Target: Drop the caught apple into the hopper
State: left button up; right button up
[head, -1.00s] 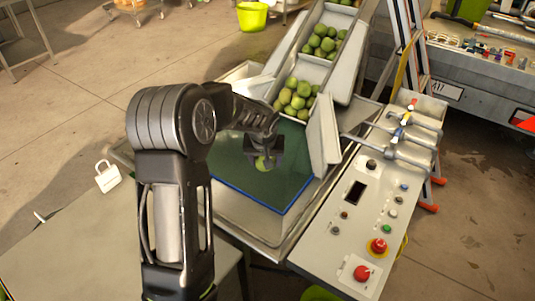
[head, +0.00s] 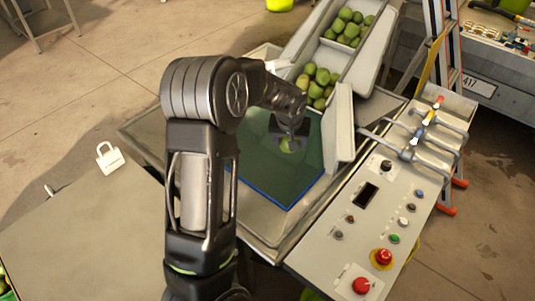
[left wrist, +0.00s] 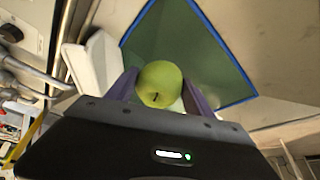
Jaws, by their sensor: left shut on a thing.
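My left gripper (head: 289,143) is shut on a green apple (left wrist: 160,84). In the left wrist view the apple sits between the two fingers, with its stem dimple visible. In the head view the apple (head: 287,145) shows just under the gripper, above the dark green, blue-edged panel (head: 258,182) of the press. The hopper (head: 325,60) appears to be the sloping metal chute at the top, holding several green apples (head: 318,80) at its lower end. My gripper is below and left of that chute end. My right gripper is not in view.
A control panel (head: 325,255) with red buttons and knobs lies right of the press. A raised white flap (head: 342,125) stands between the green panel and the valve pipes (head: 418,150). A ladder (head: 440,50) leans behind. A grey table (head: 100,240) is at lower left.

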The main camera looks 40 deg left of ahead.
aim_at(289, 152)
pick_arm(q)
jog(key=shift+f+b, duration=1.1)
jog(key=shift+f, duration=1.2)
jog(key=o, duration=1.6)
jog(key=b+v, duration=0.1)
jog(key=v, duration=0.7)
jog(key=shift+w, duration=0.1)
